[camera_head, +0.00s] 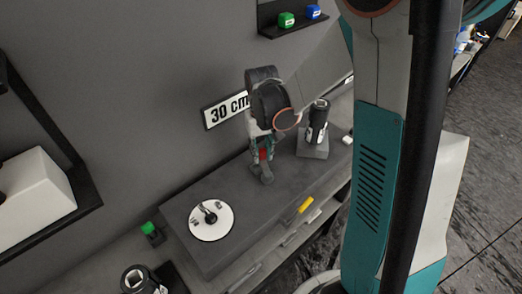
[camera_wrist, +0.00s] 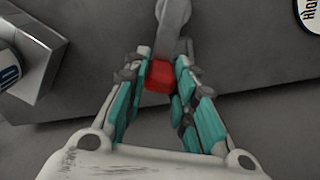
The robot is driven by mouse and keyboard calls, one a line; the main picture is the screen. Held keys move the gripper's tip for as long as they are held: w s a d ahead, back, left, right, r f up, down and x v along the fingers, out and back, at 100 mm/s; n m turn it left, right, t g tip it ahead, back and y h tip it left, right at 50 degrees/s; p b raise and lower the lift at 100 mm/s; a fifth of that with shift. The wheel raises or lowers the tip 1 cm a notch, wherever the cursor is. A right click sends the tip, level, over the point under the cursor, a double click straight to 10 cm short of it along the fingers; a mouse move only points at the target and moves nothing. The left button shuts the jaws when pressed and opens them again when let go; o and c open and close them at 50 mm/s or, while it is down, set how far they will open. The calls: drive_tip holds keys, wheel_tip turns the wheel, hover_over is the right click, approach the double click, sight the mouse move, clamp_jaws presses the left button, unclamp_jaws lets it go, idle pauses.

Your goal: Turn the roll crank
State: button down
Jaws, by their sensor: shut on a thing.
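The roll crank has a grey arm (camera_wrist: 174,28) and a red grip (camera_wrist: 160,75). In the head view, the crank's lower grey part (camera_head: 265,174) shows below my gripper (camera_head: 263,152), over the grey bench top. The red grip shows as a small patch there. In the wrist view, my gripper (camera_wrist: 158,78) has its two teal and grey fingers on either side of the red grip, shut on it. The crank arm runs up and away from the grip in that view.
A black cylinder (camera_head: 318,120) stands on a grey block behind and right of my gripper. A white disc (camera_head: 211,220) with a dark fitting lies on the grey bench (camera_head: 180,215) at front left. A yellow tag (camera_head: 305,205) marks the bench front.

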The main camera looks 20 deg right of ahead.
drive_tip(key=c, duration=1.3)
unclamp_jaws()
wheel_tip(320, 180, up, 12)
idle(0.6)
